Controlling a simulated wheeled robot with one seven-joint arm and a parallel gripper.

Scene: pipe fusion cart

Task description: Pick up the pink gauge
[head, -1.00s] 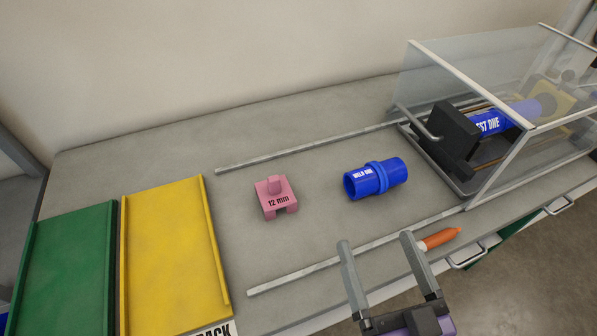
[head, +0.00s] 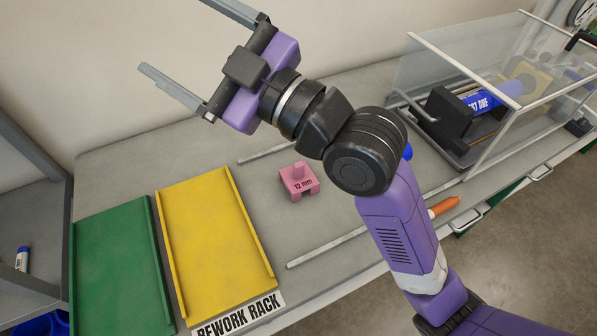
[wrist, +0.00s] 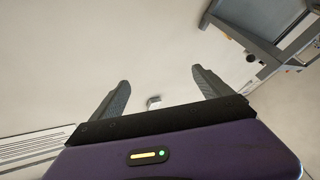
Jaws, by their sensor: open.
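The pink gauge (head: 299,181), marked 12 mm, stands upright on the grey bench between two metal rails, just left of my arm's elbow in the head view. My gripper (head: 199,43) is raised high at the upper left, well apart from the gauge, with its fingers spread and nothing between them. In the wrist view my gripper (wrist: 160,85) also shows open and empty, facing a pale wall. The gauge is not in the wrist view.
A yellow tray (head: 215,235) and a green tray (head: 118,268) lie left of the gauge. An orange marker (head: 444,206) lies near the front edge. A clear-walled guard (head: 470,70) encloses a machine at right.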

